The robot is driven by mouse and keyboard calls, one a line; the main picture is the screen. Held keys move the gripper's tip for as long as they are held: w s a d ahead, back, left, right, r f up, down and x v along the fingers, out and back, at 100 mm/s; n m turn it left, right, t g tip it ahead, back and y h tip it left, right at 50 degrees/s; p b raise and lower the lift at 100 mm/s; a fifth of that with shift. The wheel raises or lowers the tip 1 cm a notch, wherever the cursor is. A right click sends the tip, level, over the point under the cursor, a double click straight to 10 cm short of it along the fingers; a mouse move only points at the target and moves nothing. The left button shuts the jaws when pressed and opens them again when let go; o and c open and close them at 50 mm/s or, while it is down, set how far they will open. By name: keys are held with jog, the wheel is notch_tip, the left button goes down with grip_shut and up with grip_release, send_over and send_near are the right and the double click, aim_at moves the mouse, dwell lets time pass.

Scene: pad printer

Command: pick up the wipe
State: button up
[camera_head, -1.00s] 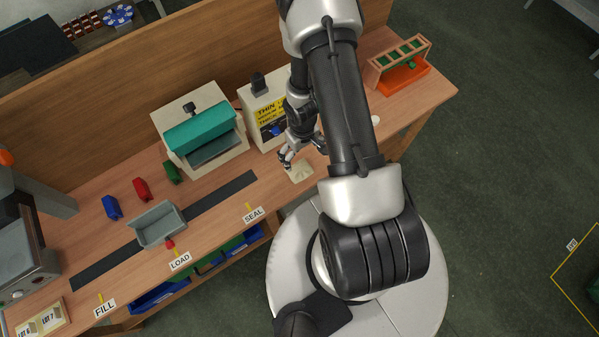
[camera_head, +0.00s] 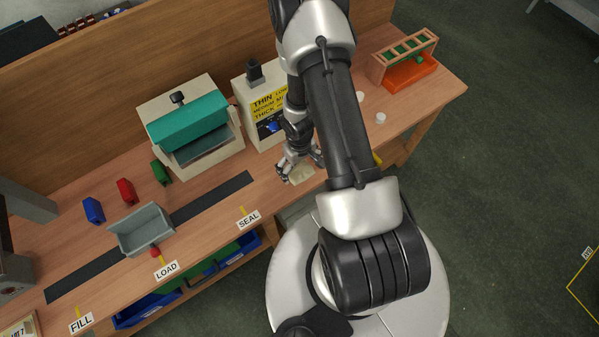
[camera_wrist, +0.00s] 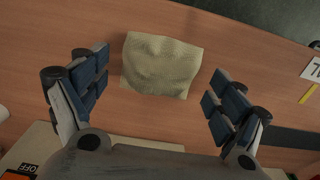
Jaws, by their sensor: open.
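The wipe is a pale cream, slightly rumpled square cloth (camera_wrist: 161,65) lying on the wooden bench. In the head view the wipe (camera_head: 301,174) is partly hidden by my gripper and lies near the bench's front edge. My gripper (camera_wrist: 156,88) is open in the wrist view, with one finger on each side of the wipe and a gap to both. In the head view my gripper (camera_head: 299,172) is over the wipe. I cannot tell its exact height above it.
A box with a yellow THIN/THICK label (camera_head: 265,105) stands just behind my gripper. A teal-covered machine (camera_head: 189,128) is further left. A grey tray (camera_head: 141,231) sits near the LOAD label. A small white round item (camera_head: 381,118) lies right of my arm.

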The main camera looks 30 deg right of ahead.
aim_at(300, 167)
jog(key=shift+f, duration=0.2)
jog(key=shift+c, duration=0.5)
jog(key=c, duration=0.9)
jog(key=shift+o, duration=0.2)
jog(key=shift+r, duration=0.1)
notch_tip(300, 167, up, 20)
jog(key=p, duration=2)
jog(key=shift+o, duration=1.3)
jog(key=c, duration=0.3)
